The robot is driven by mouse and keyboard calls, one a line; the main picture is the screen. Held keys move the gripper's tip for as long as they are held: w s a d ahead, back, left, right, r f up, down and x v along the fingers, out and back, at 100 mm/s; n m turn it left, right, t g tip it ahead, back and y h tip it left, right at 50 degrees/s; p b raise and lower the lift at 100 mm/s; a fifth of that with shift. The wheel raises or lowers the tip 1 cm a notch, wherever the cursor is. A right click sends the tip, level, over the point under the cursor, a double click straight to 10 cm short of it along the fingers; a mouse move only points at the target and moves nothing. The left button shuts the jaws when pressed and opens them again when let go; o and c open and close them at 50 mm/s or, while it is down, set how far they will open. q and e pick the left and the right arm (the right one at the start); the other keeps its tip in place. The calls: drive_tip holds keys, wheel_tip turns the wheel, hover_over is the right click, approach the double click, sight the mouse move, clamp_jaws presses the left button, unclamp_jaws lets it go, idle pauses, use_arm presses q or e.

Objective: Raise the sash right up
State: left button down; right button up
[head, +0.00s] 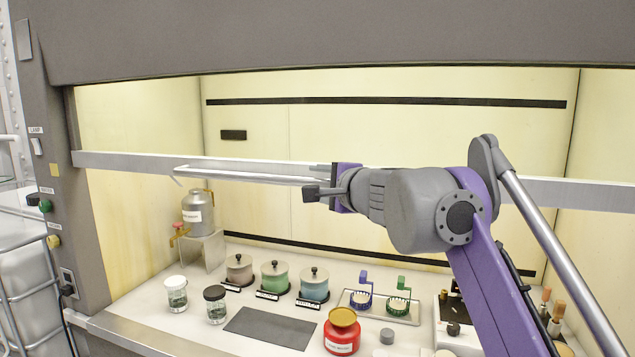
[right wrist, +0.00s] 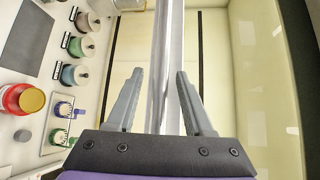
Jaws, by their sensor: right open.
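The sash is a clear pane whose grey bottom rail (head: 110,160) runs across the hood opening at about mid-height, with open space below. A pale bar handle (head: 245,177) runs along the front of the rail. My right gripper (head: 316,181) is at the right part of this handle, partly hidden by its own wrist. In the right wrist view the right gripper (right wrist: 160,72) is open, with one finger on each side of the handle (right wrist: 160,40). Gaps show between the fingers and the bar; contact is not visible. My left gripper is not in view.
Below the sash, the worktop holds several lidded pots (head: 274,278), jars (head: 176,294), a red container (head: 342,332), a tray with stands (head: 380,304) and a metal can (head: 198,212). A dark mat (head: 270,328) lies in front. The grey hood front (head: 320,35) spans the top.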

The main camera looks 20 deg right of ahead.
drive_tip(key=shift+c, duration=0.4)
clamp_jaws()
idle(1.1)
